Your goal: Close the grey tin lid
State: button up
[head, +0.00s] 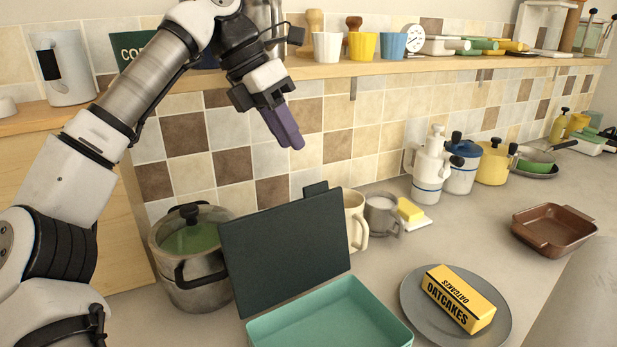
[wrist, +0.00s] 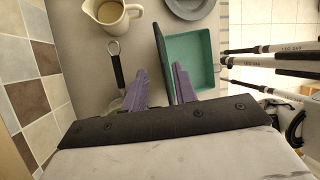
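The tin (head: 330,318) has a teal inside and stands on the counter at the front. Its dark grey lid (head: 285,252) is open and stands nearly upright along the tin's back edge, with a small tab on top. In the wrist view the tin (wrist: 200,62) lies right of the lid (wrist: 163,58), which shows nearly edge-on. My gripper (head: 291,137) is in the air above and behind the lid, not touching it. In the wrist view its two purple fingers (wrist: 160,88) are apart, with nothing held between them.
A steel pot (head: 190,275) stands left of the lid. A cream mug (head: 354,222) and a grey mug (head: 382,215) stand behind it. A plate (head: 409,303) with a yellow oatcakes box (head: 458,298) is to the right. A wooden shelf (head: 370,68) runs along the tiled wall.

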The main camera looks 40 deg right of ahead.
aim_at(315, 184)
jog(key=x, duration=0.8)
jog(key=shift+s+d+f+p, duration=0.1)
jog(key=shift+d+f+p, duration=0.05)
jog(key=shift+f+p, duration=0.2)
grip_shut()
